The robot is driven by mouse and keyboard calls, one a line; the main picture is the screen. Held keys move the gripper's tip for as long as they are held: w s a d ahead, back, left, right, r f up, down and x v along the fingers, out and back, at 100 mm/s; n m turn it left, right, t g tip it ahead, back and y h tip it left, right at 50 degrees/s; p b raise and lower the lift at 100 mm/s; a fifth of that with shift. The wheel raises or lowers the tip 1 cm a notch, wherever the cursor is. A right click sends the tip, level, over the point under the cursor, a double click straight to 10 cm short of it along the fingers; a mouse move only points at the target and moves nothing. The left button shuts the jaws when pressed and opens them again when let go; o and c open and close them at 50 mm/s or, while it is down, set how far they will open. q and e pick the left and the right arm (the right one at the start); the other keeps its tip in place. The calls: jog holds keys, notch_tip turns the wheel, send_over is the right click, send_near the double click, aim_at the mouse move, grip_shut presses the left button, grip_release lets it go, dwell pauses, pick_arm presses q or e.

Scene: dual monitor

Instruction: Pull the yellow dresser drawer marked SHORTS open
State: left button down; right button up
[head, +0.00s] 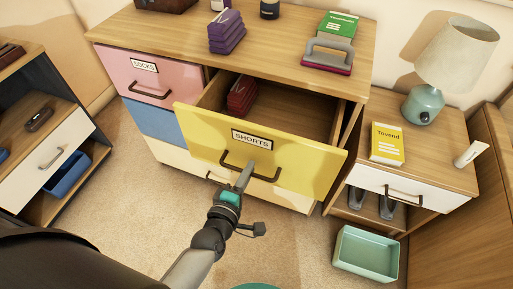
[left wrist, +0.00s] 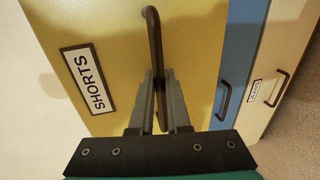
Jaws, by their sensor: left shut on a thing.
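The yellow drawer (head: 225,149) marked SHORTS stands pulled well out of the wooden dresser (head: 275,75). Its label (head: 251,139) is above a dark bar handle (head: 228,160), and a dark red folded item (head: 242,95) lies inside. My left gripper (head: 243,178) is shut on the handle. In the left wrist view the fingers (left wrist: 160,105) close around the handle (left wrist: 153,40), beside the SHORTS label (left wrist: 89,80). My right gripper is not in view.
The pink SOCKS drawer (head: 150,75) and the blue drawer (head: 158,122) are closed. A nightstand (head: 440,165) with a lamp (head: 445,70) and yellow book (head: 387,143) stands right. A green bin (head: 366,254) is on the floor. Carpet in front is mostly clear.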

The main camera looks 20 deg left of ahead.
pick_arm(q)
jog(key=f+p+v, duration=0.1)
jog(key=f+v, duration=0.1)
jog(key=v, duration=0.7)
jog(key=shift+s+p, duration=0.35)
jog(key=shift+s, duration=0.25)
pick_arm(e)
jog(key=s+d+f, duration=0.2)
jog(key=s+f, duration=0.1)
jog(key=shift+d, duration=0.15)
pick_arm(q)
jog(key=c, duration=0.9)
grip_release()
jog(key=shift+s+r, duration=0.1)
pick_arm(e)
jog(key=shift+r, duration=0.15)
